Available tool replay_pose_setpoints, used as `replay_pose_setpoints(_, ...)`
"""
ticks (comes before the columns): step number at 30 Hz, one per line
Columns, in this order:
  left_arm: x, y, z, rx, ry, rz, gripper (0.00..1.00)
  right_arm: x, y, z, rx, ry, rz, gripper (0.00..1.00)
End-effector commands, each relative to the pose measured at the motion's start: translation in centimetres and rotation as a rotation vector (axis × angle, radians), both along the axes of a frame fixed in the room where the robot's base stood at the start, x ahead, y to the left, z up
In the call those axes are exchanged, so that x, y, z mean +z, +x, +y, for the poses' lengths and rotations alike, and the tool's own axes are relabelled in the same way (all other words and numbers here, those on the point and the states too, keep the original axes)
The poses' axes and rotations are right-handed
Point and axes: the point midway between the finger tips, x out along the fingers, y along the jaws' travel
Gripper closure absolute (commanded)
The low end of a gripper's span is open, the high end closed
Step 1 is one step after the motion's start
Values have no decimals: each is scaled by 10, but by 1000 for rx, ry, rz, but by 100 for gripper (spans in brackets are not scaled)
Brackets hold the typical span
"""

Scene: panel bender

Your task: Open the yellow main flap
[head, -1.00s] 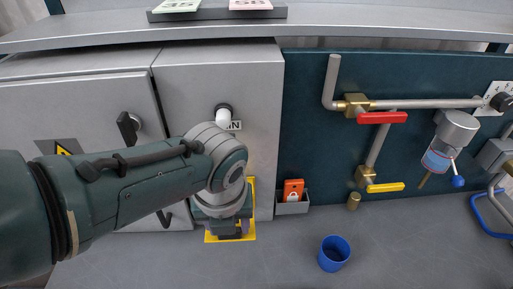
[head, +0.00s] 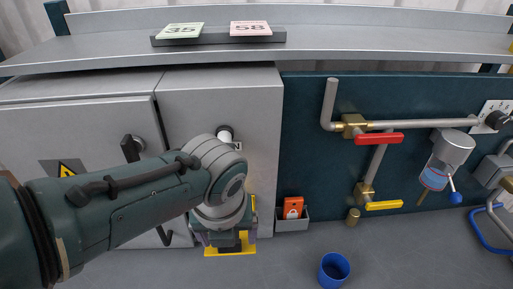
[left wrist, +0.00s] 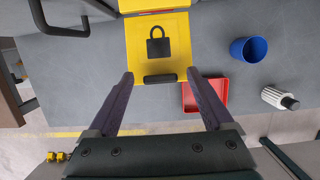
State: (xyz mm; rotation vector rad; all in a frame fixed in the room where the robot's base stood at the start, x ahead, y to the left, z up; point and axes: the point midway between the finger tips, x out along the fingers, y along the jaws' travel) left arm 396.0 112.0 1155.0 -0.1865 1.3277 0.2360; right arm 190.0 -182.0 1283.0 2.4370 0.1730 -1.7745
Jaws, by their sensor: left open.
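The yellow main flap (left wrist: 157,45) shows in the left wrist view as a yellow plate with a black padlock symbol. A black bar handle (left wrist: 160,79) lies along its near edge. In the head view a yellow part (head: 230,251) shows at the foot of the grey cabinet, mostly hidden by my left arm. My left gripper (left wrist: 160,74) is open, with one finger on each side of the handle and a gap to both. Whether the fingers are level with the handle is unclear. In the head view my left gripper (head: 226,238) is largely hidden. My right gripper is not in view.
A blue cup (left wrist: 248,49), a red tray (left wrist: 206,94) and a white cylinder with a black end (left wrist: 279,98) are right of the flap. A dark cabinet handle (left wrist: 60,16) is at left. Pipes with red (head: 379,138) and yellow (head: 384,205) levers are on the wall.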

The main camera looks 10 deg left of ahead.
Motion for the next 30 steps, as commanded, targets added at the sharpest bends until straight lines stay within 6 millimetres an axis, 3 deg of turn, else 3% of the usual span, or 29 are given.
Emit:
replay_pose_setpoints(1,17,-2,0,-1,0,-1,15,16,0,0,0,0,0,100)
replay_pose_setpoints(4,35,-6,-1,0,0,-2,15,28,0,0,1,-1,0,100)
replay_pose_setpoints(13,70,-14,-4,0,0,-4,15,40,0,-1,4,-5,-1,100)
replay_pose_setpoints(30,78,-17,-5,1,0,-2,15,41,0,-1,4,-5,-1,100)
